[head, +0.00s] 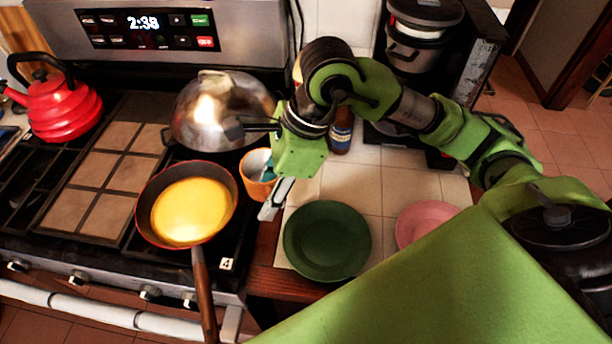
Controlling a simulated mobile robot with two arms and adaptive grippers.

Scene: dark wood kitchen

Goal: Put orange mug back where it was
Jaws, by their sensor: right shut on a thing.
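The orange mug (254,186) is pale inside and upright. It is at the right edge of the stove, just right of the frying pan, and its right side is partly hidden by my gripper. My right gripper (271,206) reaches down from the upper right and is shut on the mug's right side. I cannot tell from this view whether the mug's base touches the surface below. My left gripper is not in view.
A frying pan (152,192) with yellow contents, a metal wok (200,115) and a red kettle (62,108) are on the stove. A green plate (327,240) and pink plate (420,222) lie on the tiled counter. A bottle (341,135) and coffee machine (415,50) stand behind.

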